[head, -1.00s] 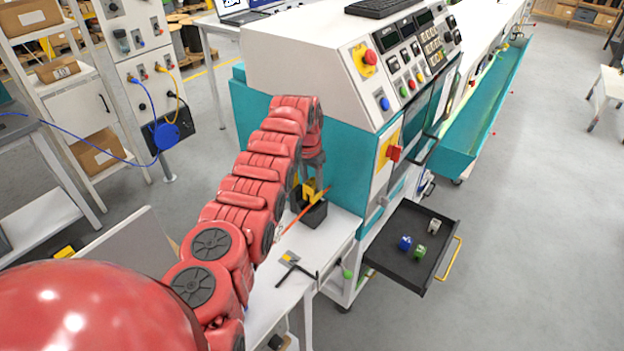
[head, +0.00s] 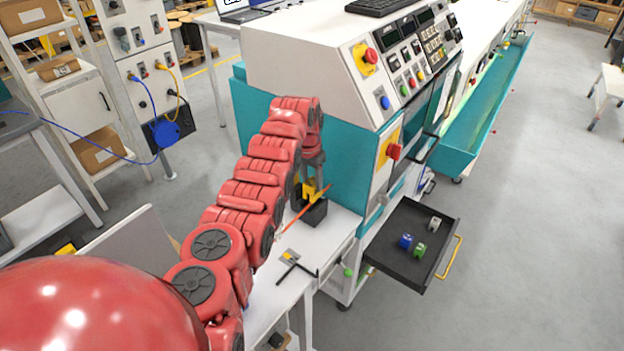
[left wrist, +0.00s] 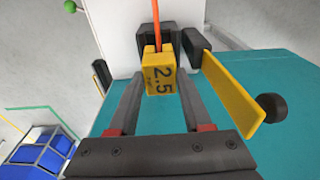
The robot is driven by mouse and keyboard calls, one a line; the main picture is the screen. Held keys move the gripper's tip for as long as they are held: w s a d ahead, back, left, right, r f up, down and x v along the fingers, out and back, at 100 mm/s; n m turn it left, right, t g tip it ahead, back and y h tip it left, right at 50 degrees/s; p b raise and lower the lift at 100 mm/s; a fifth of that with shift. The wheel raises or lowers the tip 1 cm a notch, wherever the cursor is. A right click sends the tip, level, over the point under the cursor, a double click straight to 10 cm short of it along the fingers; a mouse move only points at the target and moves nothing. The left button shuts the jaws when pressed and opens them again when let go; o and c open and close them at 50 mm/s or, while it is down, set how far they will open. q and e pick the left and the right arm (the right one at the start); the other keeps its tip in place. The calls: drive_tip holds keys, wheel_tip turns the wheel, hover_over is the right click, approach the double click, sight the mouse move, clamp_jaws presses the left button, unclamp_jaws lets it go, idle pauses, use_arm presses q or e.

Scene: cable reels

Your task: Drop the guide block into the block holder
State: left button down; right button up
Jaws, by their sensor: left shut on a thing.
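The yellow guide block (left wrist: 160,78), marked 2.5, is between the fingertips of my left gripper (left wrist: 159,82) in the left wrist view. In the head view my left gripper (head: 313,178) points down and is shut on the yellow block (head: 309,191). The dark block holder (head: 314,213) stands on the white bench right below the block; it also shows in the left wrist view (left wrist: 172,37). I cannot tell whether the block's lower end is inside the holder. A thin orange strand (head: 295,220) passes by the block. My right gripper is not in view.
The teal and white machine (head: 345,150) stands close beside the gripper. An open black drawer (head: 395,262) at the right holds blue, green and grey blocks.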

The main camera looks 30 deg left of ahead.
use_arm(q)
drive_tip(key=shift+f+b, duration=1.35)
drive_tip(key=shift+f, duration=0.9)
drive_tip(key=shift+c, duration=1.3)
unclamp_jaws()
